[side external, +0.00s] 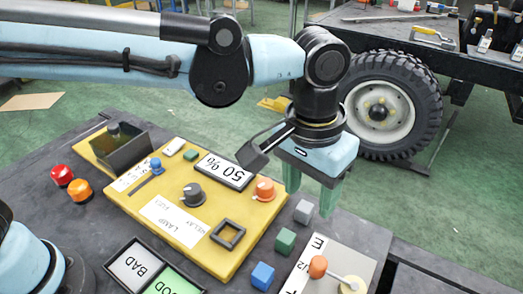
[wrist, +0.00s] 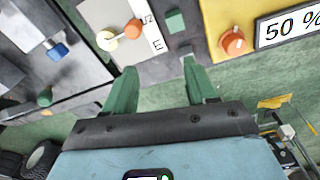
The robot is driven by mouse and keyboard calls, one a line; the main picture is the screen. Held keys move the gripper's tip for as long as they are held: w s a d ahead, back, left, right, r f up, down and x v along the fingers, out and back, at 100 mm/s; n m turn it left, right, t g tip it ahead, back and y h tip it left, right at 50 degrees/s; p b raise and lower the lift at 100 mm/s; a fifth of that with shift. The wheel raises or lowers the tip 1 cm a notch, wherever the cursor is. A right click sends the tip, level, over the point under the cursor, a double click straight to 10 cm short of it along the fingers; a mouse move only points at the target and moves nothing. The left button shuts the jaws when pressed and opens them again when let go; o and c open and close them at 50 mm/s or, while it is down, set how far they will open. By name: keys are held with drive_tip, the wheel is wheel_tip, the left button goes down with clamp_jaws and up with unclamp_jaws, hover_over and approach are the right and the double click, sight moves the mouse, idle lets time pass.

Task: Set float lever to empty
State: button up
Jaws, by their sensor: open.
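The float lever is a cream arm with an orange knob (side external: 318,266) on a pale plate (side external: 362,243) at the lower right of the side view. The plate bears an E mark and a 1/2 mark; the knob points roughly toward the 1/2 mark. The wrist view shows the knob (wrist: 132,29) and the cream pivot (wrist: 107,41) at the top, beyond the fingertips. My gripper (side external: 311,197) is open and empty, pointing down above the bench edge, apart from the lever. Its green fingers also show in the wrist view (wrist: 159,70).
A grey cube (side external: 303,211), a green cube (side external: 285,240) and a blue cube (side external: 263,275) stand between the plate and the yellow panel (side external: 150,215). The panel carries an orange knob (side external: 264,190) and a 50 % display (side external: 223,171). Green floor lies beyond the bench.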

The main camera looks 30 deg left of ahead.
hover_over(320, 261)
drive_tip(key=f, duration=0.2)
drive_tip(key=shift+g+y, duration=0.3)
wheel_tip(320, 261, down, 12)
drive_tip(key=shift+r, duration=0.15)
clamp_jaws()
